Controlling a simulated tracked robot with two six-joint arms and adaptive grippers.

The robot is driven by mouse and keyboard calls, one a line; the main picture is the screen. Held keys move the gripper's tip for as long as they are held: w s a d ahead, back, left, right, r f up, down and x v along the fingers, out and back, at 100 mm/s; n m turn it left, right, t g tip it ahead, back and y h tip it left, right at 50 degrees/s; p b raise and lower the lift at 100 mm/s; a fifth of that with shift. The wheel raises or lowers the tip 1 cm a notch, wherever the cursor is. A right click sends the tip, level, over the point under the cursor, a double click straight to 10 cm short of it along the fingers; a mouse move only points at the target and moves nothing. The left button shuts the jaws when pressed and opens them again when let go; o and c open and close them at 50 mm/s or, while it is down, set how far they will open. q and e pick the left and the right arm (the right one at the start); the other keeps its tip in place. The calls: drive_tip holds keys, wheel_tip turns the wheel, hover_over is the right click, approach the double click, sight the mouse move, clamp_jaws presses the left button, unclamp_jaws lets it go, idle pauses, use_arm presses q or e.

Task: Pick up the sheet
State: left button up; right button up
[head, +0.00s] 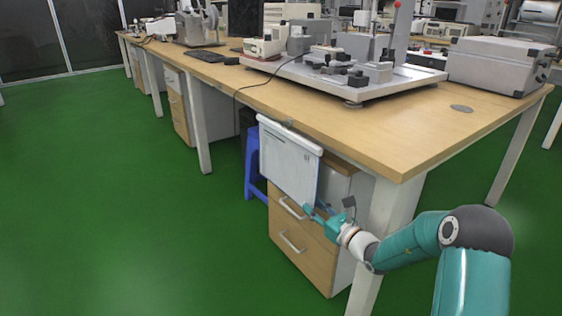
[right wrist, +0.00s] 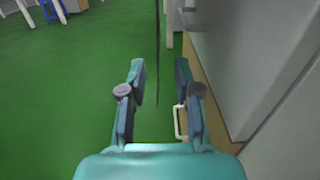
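The white sheet (head: 288,162) hangs upright from a white bar at the table's front edge, in front of the drawers. My right gripper (head: 328,208) is at the sheet's lower right corner in the head view. In the right wrist view the two fingers of my right gripper (right wrist: 158,78) are apart, with a clear gap. A thin dark upright line runs down between them; it may be the sheet seen edge-on, but I cannot tell. Whether a finger touches the sheet is not clear. My left gripper is not in view.
The wooden table (head: 400,145) carries a metal test rig (head: 340,75) and a grey case (head: 497,65). The drawer cabinet (head: 300,240) stands close behind the sheet, with handles sticking out. A blue stool (head: 252,165) is left of it. The green floor at left is clear.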

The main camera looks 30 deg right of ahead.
sight(303, 195)
drive_tip(key=w, duration=0.1)
drive_tip(key=w+b, duration=0.1)
drive_tip(key=w, duration=0.1)
drive_tip(key=w+b, duration=0.1)
drive_tip(key=w, duration=0.1)
drive_tip(key=shift+w+a+r, duration=0.15)
drive_tip(key=shift+a+r, duration=0.05)
drive_tip(key=shift+r, duration=0.05)
drive_tip(key=shift+w+r, duration=0.1)
drive_tip(key=shift+w, duration=0.2)
drive_tip(key=shift+c, duration=0.3)
clamp_jaws()
